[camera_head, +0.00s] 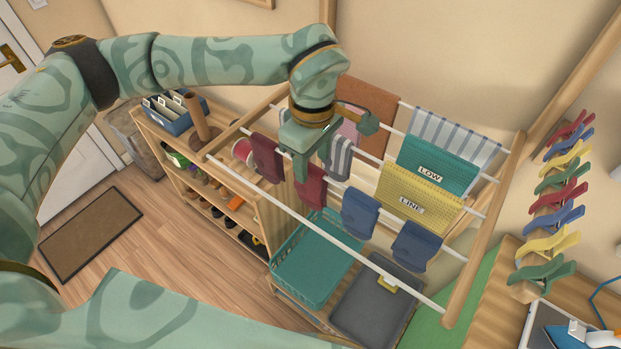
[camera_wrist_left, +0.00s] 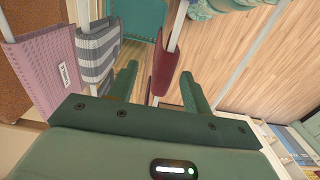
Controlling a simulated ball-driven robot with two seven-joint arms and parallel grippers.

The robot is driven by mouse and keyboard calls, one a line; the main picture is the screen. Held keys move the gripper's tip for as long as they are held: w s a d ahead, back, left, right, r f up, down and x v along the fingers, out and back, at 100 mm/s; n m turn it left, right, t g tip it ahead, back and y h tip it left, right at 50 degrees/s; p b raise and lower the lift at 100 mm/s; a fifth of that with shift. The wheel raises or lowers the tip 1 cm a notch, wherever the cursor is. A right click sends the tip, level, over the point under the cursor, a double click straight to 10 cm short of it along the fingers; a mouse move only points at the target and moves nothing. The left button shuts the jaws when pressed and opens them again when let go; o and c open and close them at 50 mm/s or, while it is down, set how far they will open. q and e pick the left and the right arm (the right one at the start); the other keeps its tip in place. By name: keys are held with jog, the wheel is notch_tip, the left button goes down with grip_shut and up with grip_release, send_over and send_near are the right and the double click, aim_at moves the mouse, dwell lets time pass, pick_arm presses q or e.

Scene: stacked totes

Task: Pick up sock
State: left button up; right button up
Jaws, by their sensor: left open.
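Several socks hang over the white rods of a wooden drying rack (camera_head: 490,225). In the head view they are a maroon sock (camera_head: 267,158), a second maroon sock (camera_head: 310,188), a grey-and-white striped sock (camera_head: 338,158), a blue sock (camera_head: 360,213) and another blue sock (camera_head: 417,246). My left gripper (camera_head: 313,160) is open above the rack, close to the second maroon sock. In the left wrist view, a maroon sock (camera_wrist_left: 170,72) shows beyond and between the open fingers (camera_wrist_left: 159,73), and the striped sock (camera_wrist_left: 98,55) hangs left of them. Nothing is held. My right gripper is out of view.
A teal cloth (camera_head: 437,165) and a yellow cloth (camera_head: 418,198) hang at the rack's right. A teal basket (camera_head: 318,262) and grey tray (camera_head: 375,308) sit below. A shelf (camera_head: 240,190) with shoes stands left. Clothespins (camera_head: 557,213) line the right.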

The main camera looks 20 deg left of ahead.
aim_at(310, 179)
pick_arm(q)
jog(key=shift+f, duration=0.3)
jog(key=f, duration=0.1)
jog(key=f+p, duration=0.1)
jog(key=f, duration=0.1)
jog(key=f+p, duration=0.1)
jog(key=shift+s+a+f, duration=0.15)
jog(key=shift+s+f, duration=0.1)
jog(key=shift+s, duration=0.05)
jog(key=shift+f, duration=0.2)
jog(key=c, duration=1)
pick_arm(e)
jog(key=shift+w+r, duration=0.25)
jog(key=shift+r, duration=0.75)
pick_arm(q)
jog(key=shift+r, duration=0.1)
jog(key=shift+c, duration=0.2)
